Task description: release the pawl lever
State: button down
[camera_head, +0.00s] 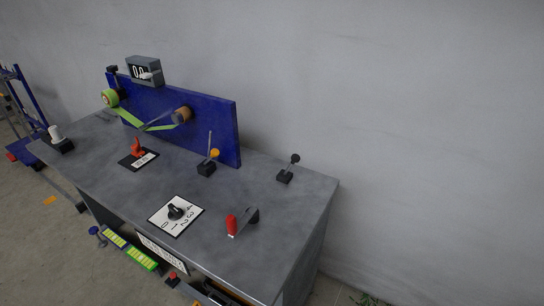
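Several levers stand on the grey workbench (265,200), and I cannot tell for sure which is the pawl lever. A red lever (137,147) stands on a dark plate with a small white label too small to read. A lever with an orange knob (214,153) stands on a black base in front of the blue panel. A black-knobbed lever (290,169) tilts on its own black base near the back right. A red-gripped handle (233,224) on a grey mount is near the front right. My gripper is not in view.
A rotary knob (175,210) sits on a white numbered plate. The upright blue panel (208,125) carries a green wheel (110,97), a brown roller (181,115) and a green band. A counter (144,70) tops it. A blue cart (28,110) stands left.

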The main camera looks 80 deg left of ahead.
aim_at(295, 158)
jog(key=i+j+u, duration=0.15)
jog(key=u, duration=0.3)
jog(key=i+u, duration=0.6)
jog(key=u, duration=0.3)
jog(key=i+l+u, duration=0.2)
jog(key=u, duration=0.2)
jog(key=i+l+u, duration=0.2)
jog(key=u, duration=0.25)
jog(key=i+u, duration=0.2)
jog(key=u, duration=0.25)
jog(key=i+u, duration=0.2)
jog(key=u, duration=0.3)
jog(key=i+l+u, duration=0.15)
jog(key=u, duration=0.3)
jog(key=i+l+u, duration=0.15)
jog(key=u, duration=0.35)
jog(key=l+u, duration=0.3)
jog(key=u, duration=0.15)
jog(key=i+l+u, duration=0.1)
jog(key=l+u, duration=0.2)
jog(key=u, duration=0.2)
